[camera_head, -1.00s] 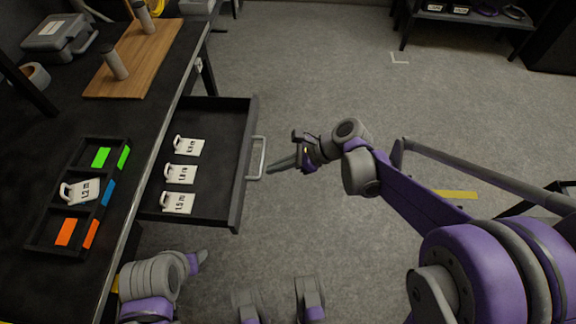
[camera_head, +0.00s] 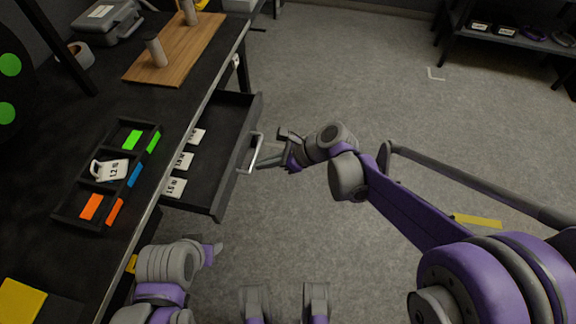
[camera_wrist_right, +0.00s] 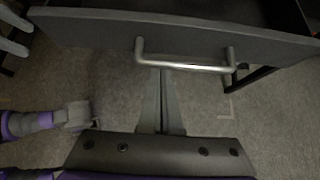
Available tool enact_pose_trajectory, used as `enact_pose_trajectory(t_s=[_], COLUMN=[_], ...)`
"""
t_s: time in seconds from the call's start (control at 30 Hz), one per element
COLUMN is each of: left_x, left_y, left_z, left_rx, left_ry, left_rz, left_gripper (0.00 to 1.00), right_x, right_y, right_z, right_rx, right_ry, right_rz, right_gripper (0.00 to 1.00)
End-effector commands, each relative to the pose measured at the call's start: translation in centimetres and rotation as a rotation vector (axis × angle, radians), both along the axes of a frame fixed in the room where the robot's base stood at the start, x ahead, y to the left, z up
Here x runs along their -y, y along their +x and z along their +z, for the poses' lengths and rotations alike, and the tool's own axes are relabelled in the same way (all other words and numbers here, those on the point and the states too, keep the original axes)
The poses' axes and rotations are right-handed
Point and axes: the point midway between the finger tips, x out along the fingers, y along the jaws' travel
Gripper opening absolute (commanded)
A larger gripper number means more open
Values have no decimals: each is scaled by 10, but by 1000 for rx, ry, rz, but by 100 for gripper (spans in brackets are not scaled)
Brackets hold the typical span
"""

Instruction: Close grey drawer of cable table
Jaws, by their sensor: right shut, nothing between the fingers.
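The grey drawer (camera_head: 238,165) of the cable table (camera_head: 50,140) stands partly open, with several white labelled tags (camera_head: 183,160) inside, partly hidden by the tabletop. Its silver bar handle (camera_head: 255,153) faces right. My right gripper (camera_head: 262,165) is shut and empty, its fingertips at the handle. In the right wrist view the shut fingers (camera_wrist_right: 161,75) reach the handle bar (camera_wrist_right: 185,67) below the drawer front (camera_wrist_right: 90,32); whether they touch cannot be told. My left arm shows at the lower left; its gripper (camera_head: 217,250) is small and its jaw state is unclear.
On the tabletop are a black sorting tray (camera_head: 72,212) with coloured labels and a white tag, a wooden board (camera_head: 180,48) with grey posts, a grey case (camera_head: 107,20) and a tape roll (camera_head: 82,56). A shelf (camera_head: 510,40) stands far right.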

Motion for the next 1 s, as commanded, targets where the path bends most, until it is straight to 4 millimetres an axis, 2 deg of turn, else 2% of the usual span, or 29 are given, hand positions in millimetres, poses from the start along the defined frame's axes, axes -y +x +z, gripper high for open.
enact_pose_trajectory(t_s=[0.03, 0.2, 0.5, 0.7, 1.0], left_x=[0, 0, 0, 0, 0], left_y=[0, 0, 0, 0, 0], left_z=[0, -1, 0, 0, 0], left_rx=[0, 0, 0, 0, 0], left_ry=[0, 0, 0, 0, 0], left_rz=[0, 0, 0, 0, 0], left_gripper=[50, 50, 50, 50, 50], right_x=[-17, -61, -121, -142, -152], right_y=[3, 15, 32, 38, 41], right_z=[0, 0, 0, 0, 0], right_rx=[1, 1, 1, 0, 0], right_ry=[1, 1, 1, 1, 1], right_rz=[7, 7, 3, 1, -1], right_gripper=[0, 0, 0, 0, 0])
